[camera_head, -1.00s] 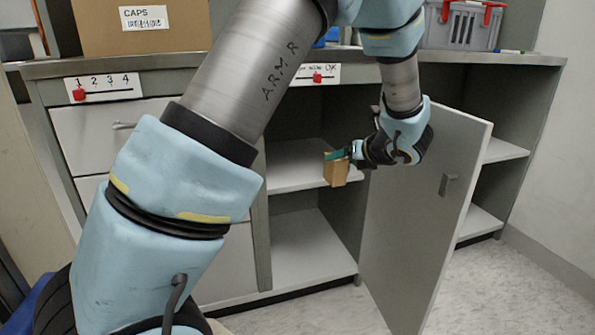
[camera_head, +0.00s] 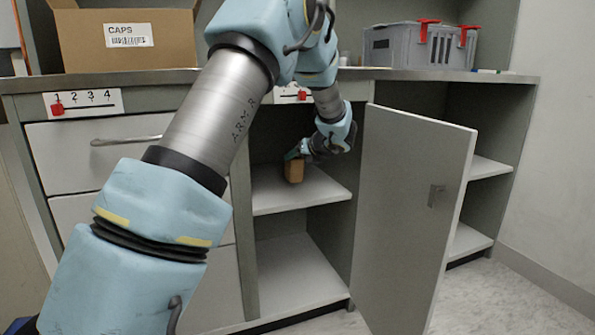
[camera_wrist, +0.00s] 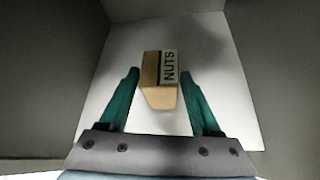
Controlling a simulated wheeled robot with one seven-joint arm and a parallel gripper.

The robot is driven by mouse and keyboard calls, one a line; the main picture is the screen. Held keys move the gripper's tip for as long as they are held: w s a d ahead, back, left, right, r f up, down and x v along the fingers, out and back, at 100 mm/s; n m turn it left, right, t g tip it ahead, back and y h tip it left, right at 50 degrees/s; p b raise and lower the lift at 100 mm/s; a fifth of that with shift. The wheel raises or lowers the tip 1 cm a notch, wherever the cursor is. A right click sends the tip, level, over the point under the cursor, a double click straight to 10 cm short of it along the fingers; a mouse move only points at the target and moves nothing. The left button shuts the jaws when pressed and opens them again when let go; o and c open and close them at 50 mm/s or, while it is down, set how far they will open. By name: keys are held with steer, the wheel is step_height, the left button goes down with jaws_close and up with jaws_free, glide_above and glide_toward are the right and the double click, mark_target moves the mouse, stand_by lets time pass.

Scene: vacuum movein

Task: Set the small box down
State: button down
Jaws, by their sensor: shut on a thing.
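The small box (camera_head: 294,171) is brown cardboard, inside the upper compartment of the open cabinet, over the white shelf (camera_head: 325,190). In the wrist view the box (camera_wrist: 160,95) shows a pale label reading NUTS. My gripper (camera_head: 293,156) has teal fingers and is shut on the box, with one finger at each side in the wrist view (camera_wrist: 160,75). The box looks close to upright. I cannot tell whether its underside touches the shelf or hangs just above it.
The open cabinet door (camera_head: 410,200) stands to the right of my forearm. A lower shelf (camera_head: 295,275) is empty. On the counter are a CAPS carton (camera_head: 125,50) and a grey crate (camera_head: 410,48) with red handles. The shelf around the box is clear.

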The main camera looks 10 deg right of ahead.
mark_target(299, 167)
steer(key=f+b, duration=0.1)
steer(key=f, duration=0.1)
steer(key=f+b, duration=0.1)
steer(key=shift+w+a+f, duration=0.15)
steer(key=shift+w+f, duration=0.2)
steer(key=shift+w, duration=0.05)
steer(key=shift+r, duration=0.1)
steer(key=shift+c, duration=0.3)
jaws_free()
steer(key=p+v, duration=0.3)
steer(key=v, duration=0.9)
steer(key=shift+s, duration=0.1)
